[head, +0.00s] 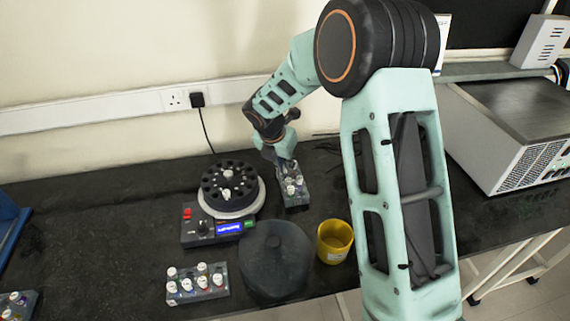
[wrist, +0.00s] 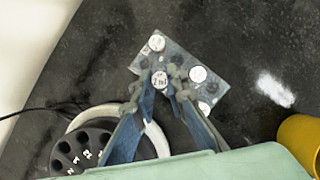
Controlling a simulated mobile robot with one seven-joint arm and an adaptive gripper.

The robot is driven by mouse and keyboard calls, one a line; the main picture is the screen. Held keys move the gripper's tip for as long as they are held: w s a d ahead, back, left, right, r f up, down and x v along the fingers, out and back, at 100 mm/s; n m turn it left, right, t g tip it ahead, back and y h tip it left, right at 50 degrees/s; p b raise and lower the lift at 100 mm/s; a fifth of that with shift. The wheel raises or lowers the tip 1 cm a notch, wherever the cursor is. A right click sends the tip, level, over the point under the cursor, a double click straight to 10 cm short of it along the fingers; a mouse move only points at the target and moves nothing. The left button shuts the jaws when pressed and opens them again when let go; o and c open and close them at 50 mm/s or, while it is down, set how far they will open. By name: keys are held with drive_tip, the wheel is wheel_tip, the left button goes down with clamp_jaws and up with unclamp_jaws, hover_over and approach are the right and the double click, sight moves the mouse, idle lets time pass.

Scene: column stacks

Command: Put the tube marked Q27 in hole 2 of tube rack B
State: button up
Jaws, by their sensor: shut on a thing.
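My gripper (wrist: 166,92) is shut on a white-capped tube (wrist: 160,79). Its cap bears small dark writing that I cannot read with certainty. The tube is over a grey rack (wrist: 180,54); I cannot tell whether its lower end is in a hole. Other white-capped tubes (wrist: 197,74) stand in this rack, and some dark holes show empty. In the head view my gripper (head: 284,165) points down at the same rack (head: 298,201), right of the centrifuge. Another rack (head: 198,296) with several white-capped tubes stands at the front. No rack letter is readable.
A centrifuge (head: 192,238) with an open black rotor stands left of my gripper. Its dark round lid (head: 275,262) lies in front, beside a yellow cup (head: 335,242). A rack corner (head: 18,304) shows at lower left. A large grey instrument (head: 500,130) stands right.

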drive_tip(key=shift+f+b, duration=0.45)
drive_tip(key=shift+f, duration=0.5)
drive_tip(key=o, duration=0.8)
drive_tip(key=shift+c, duration=0.2)
drive_tip(key=shift+o, duration=0.2)
drive_tip(key=shift+o, duration=1.4)
drive_tip(key=shift+r, duration=0.2)
drive_tip(key=shift+r+p, duration=2.9)
drive_tip(key=shift+p, duration=0.1)
